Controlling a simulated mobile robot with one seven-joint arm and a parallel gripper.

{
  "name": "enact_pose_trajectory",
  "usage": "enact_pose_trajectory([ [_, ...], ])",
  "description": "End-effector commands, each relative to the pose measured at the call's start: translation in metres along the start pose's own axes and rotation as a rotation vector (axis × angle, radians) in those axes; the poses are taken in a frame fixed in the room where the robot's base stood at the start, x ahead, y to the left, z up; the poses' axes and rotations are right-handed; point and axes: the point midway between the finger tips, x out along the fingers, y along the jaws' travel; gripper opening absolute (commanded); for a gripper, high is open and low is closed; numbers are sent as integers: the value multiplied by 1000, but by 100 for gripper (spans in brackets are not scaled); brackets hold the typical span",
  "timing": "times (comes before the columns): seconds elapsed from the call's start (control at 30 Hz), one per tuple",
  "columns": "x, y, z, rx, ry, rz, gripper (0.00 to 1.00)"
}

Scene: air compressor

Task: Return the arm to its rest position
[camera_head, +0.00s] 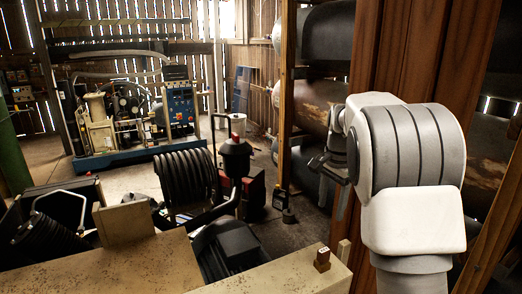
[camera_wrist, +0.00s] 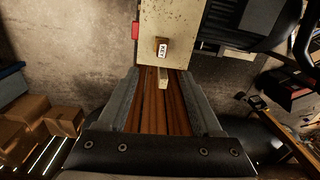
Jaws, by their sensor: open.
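My arm stands at the right of the head view, its white and grey links bent. Beyond the fingertips is the beige compressor panel (camera_wrist: 178,18) with a small brown block (camera_wrist: 162,43) bearing a white label. The block also shows in the head view (camera_head: 322,259), below and apart from the gripper.
A wooden post (camera_head: 385,60) stands right behind my arm, with large tanks (camera_head: 325,32) beyond it. The beige top (camera_head: 150,265) and dark finned compressor parts (camera_head: 185,178) fill the lower left. A blue-panelled machine (camera_head: 180,108) stands at the back. Some concrete floor (camera_head: 130,180) is clear.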

Motion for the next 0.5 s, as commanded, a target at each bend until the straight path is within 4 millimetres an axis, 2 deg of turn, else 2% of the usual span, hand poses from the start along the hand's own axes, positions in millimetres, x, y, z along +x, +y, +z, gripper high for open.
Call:
enact_pose_trajectory([
  [0.03, -12, 7, 7, -31, 5, -21, 67],
  [0.2, -43, 34, 36, -168, 24, -82, 67],
  [0.5, -78, 88, 90, -429, 92, -173, 67],
])
